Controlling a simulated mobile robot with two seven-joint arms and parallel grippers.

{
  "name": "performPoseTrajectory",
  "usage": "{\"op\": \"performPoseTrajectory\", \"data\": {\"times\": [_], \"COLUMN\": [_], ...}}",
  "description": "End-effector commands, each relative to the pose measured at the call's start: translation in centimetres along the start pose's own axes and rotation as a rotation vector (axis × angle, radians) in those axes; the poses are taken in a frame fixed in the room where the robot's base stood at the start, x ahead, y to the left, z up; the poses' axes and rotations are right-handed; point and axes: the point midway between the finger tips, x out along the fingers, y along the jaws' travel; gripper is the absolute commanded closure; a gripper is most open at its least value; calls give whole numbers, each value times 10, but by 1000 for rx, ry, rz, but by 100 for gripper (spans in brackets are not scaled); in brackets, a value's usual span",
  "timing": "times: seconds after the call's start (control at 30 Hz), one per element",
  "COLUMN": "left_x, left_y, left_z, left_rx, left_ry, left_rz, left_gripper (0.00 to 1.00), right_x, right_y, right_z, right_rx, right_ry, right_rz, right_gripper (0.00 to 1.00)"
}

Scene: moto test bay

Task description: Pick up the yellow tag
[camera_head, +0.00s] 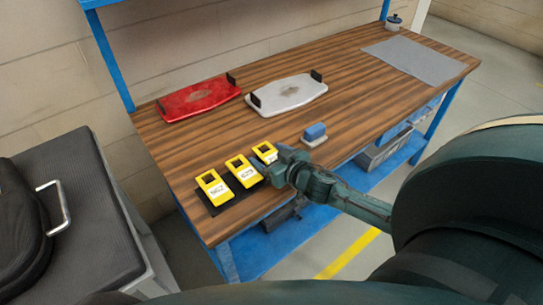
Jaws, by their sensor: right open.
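Three yellow tags with white number labels lie in a row on a dark mat (223,207) near the left front of the wooden workbench (330,95). The left tag (213,187) and the middle tag (243,171) show fully. The right tag (265,153) is partly hidden by my right gripper (281,168). My right gripper is open, beside the right tag at its lower right; whether they touch I cannot tell. My left gripper is not in view.
A blue block on a white base (315,134) stands right of my right gripper. A red tray (198,98) and a white tray (288,94) lie behind. A grey mat (414,59) and a small pot (394,22) are at the far right. A black case (20,225) sits at left.

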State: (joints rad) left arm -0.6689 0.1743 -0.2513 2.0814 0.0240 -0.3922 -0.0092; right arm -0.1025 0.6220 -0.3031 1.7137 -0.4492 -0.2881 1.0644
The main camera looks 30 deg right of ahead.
Motion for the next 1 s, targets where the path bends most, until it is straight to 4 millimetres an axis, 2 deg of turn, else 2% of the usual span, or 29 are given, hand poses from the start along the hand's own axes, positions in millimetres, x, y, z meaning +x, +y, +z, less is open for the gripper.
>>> {"op": "performPoseTrajectory", "data": {"times": [0.07,0.6,0.83,1.0], "left_x": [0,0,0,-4], "left_y": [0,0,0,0], "left_z": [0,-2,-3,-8], "left_rx": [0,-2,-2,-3], "left_ry": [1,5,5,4], "left_rz": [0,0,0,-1], "left_gripper": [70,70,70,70], "right_x": [0,0,-1,-8], "right_y": [0,0,0,0], "right_z": [0,0,-2,-25], "right_rx": [0,0,-1,-2], "right_ry": [0,1,1,4], "right_rz": [0,0,0,-1], "right_gripper": [31,75,75,75]}}
